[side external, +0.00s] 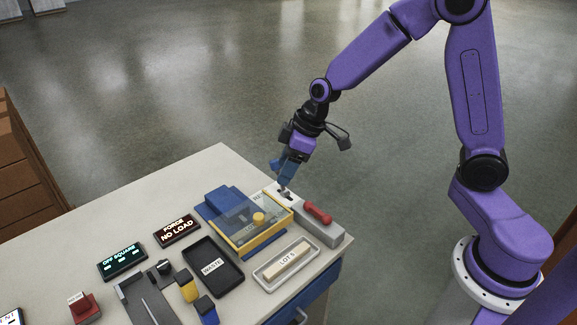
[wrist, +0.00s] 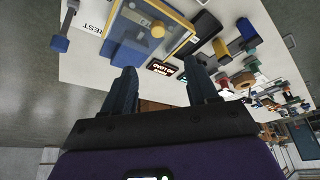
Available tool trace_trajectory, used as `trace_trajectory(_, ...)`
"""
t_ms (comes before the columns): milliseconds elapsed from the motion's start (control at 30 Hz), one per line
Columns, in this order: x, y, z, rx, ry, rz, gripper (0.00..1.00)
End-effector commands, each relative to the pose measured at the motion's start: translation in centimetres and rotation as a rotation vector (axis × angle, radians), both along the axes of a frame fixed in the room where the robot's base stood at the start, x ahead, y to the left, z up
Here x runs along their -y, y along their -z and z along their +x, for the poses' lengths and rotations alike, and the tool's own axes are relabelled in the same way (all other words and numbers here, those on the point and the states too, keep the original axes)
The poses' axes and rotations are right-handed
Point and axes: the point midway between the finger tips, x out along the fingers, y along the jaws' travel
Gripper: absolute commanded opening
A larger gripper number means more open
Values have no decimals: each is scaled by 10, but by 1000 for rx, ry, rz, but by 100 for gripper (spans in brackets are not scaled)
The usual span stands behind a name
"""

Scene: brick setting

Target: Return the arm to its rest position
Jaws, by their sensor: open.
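I cannot tell from the side view how close the fingertips are to the plate.
A blue and yellow box with a clear top (side external: 245,225) is close beside my gripper. A grey block with a red handle (side external: 318,213), a LOT 5 tray (side external: 300,250), a black WASTE tray (side external: 228,278) and displays (side external: 177,230) crowd the table. Open floor lies behind.

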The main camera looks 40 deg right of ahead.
Motion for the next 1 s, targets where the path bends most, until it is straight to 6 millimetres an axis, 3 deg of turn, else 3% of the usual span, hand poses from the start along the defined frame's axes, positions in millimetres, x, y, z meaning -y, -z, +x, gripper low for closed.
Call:
trace_trajectory(167, -9, -7, -22, -23, -33, -1, 58)
trace_trajectory(300, -21, -21, -73, -78, -100, -15, 58)
trace_trajectory(467, -21, -36, -142, -145, -177, -62, 58)
trace_trajectory(700, 8, -49, -232, -206, -264, -172, 58)
trace_trajectory(833, 29, -53, -264, -214, -290, -232, 58)
trace_trajectory(1000, 47, -54, -285, -212, -303, -282, 58)
